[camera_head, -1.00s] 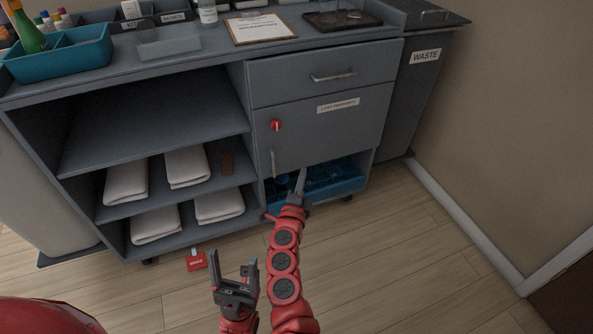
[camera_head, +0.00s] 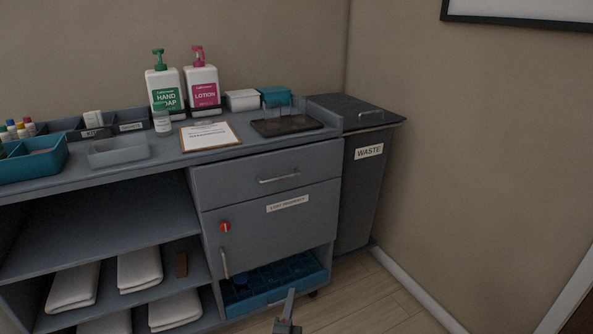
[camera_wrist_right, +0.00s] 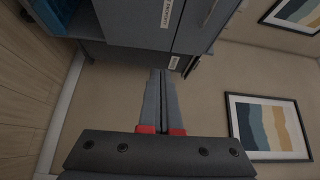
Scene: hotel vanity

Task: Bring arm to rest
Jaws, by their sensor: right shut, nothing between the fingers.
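My right gripper (camera_head: 287,309) shows at the bottom of the head view, in front of the blue crate in the vanity's lower opening. In the right wrist view my right gripper (camera_wrist_right: 161,76) has its two long fingers together with nothing between them. It is in free air, apart from the cabinet and the wall. My left gripper is out of view.
The grey vanity (camera_head: 265,229) has a closed drawer, a door with a red knob, and towels on open shelves. A blue crate (camera_head: 297,290) sits low in it. A WASTE bin (camera_head: 357,195) stands at its right. Wood floor (camera_head: 365,300) in front is clear.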

